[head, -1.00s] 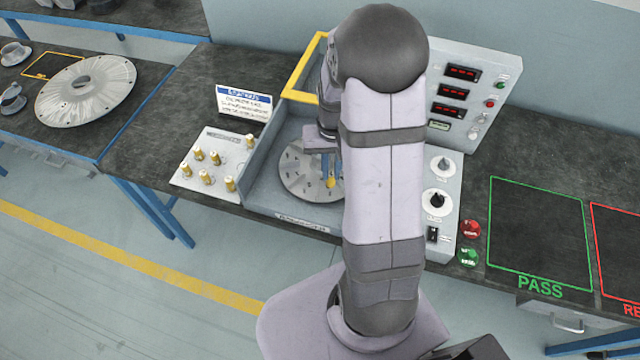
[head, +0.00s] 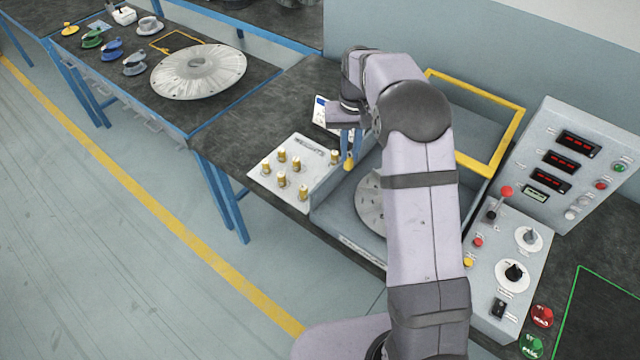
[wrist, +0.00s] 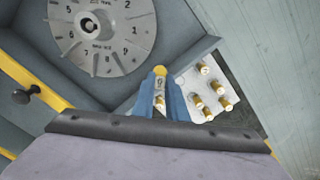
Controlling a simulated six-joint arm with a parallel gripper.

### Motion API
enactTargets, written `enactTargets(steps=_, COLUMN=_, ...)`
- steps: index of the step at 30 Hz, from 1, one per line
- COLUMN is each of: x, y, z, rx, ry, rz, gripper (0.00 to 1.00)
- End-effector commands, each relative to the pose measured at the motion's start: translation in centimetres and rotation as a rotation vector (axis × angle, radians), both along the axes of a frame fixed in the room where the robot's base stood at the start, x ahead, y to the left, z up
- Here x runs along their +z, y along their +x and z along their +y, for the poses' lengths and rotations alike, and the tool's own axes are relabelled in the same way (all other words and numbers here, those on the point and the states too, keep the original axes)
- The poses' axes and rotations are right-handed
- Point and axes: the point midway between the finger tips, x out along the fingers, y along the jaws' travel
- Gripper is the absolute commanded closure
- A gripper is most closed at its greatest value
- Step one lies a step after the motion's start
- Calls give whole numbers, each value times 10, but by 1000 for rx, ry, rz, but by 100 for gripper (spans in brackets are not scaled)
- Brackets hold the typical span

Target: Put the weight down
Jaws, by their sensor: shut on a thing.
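My gripper (head: 351,148) is shut on a small brass weight (head: 349,163); the weight's yellow top also shows between the blue fingertips in the wrist view (wrist: 160,71). The gripper is above the area between the weight plate and the test well. The white weight plate (head: 318,172) stands left of the well and carries several upright brass weights (head: 282,180). They show right of the fingers in the wrist view (wrist: 218,88). The numbered grey rotor (head: 369,205) lies in the well, partly hidden by my arm; its numbers show in the wrist view (wrist: 105,35).
A yellow frame (head: 505,140) stands open behind the well. The control panel (head: 570,165) with knobs and lamps is on the right. A sign (head: 320,108) stands behind the weight plate, partly hidden by my gripper. A large disc (head: 198,72) lies on the left bench.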

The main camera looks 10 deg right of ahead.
Motion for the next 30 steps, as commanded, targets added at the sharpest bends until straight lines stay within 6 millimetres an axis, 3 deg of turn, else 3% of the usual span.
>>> enactTargets(steps=3, x=-1, y=17, z=23, rx=45, ry=0, rz=-1, gripper=100)
enactTargets(steps=9, x=-6, y=38, z=42, rx=72, ry=0, rz=0, gripper=100)
enactTargets(steps=18, x=-26, y=66, z=57, rx=75, ry=0, rz=-1, gripper=100)
enactTargets(steps=30, x=-38, y=76, z=67, rx=74, ry=0, rz=-1, gripper=100)
